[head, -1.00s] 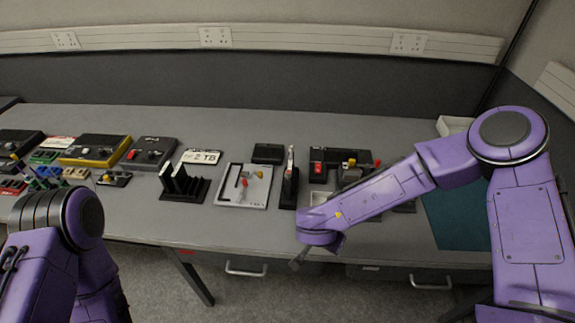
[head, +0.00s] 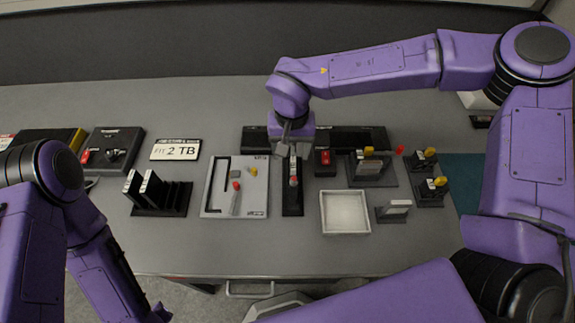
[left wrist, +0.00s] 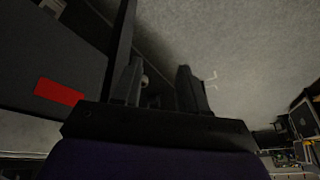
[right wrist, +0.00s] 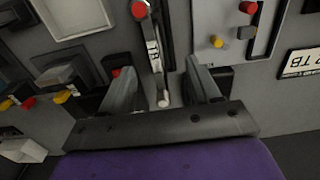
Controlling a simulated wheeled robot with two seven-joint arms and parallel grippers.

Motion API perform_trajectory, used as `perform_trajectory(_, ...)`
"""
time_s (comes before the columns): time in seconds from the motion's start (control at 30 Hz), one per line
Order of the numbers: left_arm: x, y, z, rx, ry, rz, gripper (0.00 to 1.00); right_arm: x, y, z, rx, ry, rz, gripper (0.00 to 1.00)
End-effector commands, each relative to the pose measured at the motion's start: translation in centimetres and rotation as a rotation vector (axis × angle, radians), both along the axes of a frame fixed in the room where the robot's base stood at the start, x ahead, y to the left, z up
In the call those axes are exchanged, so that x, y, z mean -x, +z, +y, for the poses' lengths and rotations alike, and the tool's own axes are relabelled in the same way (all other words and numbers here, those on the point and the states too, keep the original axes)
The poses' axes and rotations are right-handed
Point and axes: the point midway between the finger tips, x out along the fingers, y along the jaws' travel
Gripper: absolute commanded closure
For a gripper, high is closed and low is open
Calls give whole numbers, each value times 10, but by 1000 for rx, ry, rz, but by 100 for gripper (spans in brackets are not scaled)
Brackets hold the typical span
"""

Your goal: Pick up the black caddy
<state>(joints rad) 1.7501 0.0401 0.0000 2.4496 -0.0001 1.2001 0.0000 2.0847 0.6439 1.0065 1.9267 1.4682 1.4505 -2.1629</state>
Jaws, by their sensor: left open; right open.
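A slim upright black caddy with a light label strip and a red tip (head: 293,181) stands on a narrow black base on the table. My right gripper (head: 292,150) points down over its far end and hides part of it. In the right wrist view the caddy (right wrist: 153,50) lies in line with the gap between my two open fingers (right wrist: 163,88), with nothing clearly gripped. A black rack (head: 160,200) to the left holds upright black pieces with white edges. My left gripper (left wrist: 160,88) is open and empty, low by the table's front, over the floor.
A grey tray (head: 212,205) with small parts lies left of the caddy. A white open tray (head: 345,213) lies to the right, beside several dark fixtures with yellow and red knobs. The table's front strip is clear.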

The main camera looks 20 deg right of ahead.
Motion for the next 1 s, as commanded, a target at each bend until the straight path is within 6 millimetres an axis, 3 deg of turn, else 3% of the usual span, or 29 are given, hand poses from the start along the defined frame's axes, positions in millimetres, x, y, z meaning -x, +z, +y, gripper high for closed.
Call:
perform_trajectory(0.6, 0, 24, 0, 1, 0, 1, 57, 5, -96, -5, 0, 6, 5, 38)
perform_trajectory(0.87, 0, 24, 0, 1, 0, 1, 57, 4, -105, -5, 0, 5, 1, 38)
perform_trajectory(0.9, 0, 24, 0, 1, 0, 1, 57, 4, -105, -5, 0, 5, 1, 42)
perform_trajectory(1.0, 0, 24, 0, 1, 0, 1, 57, 4, -104, -5, -1, 5, 2, 74)
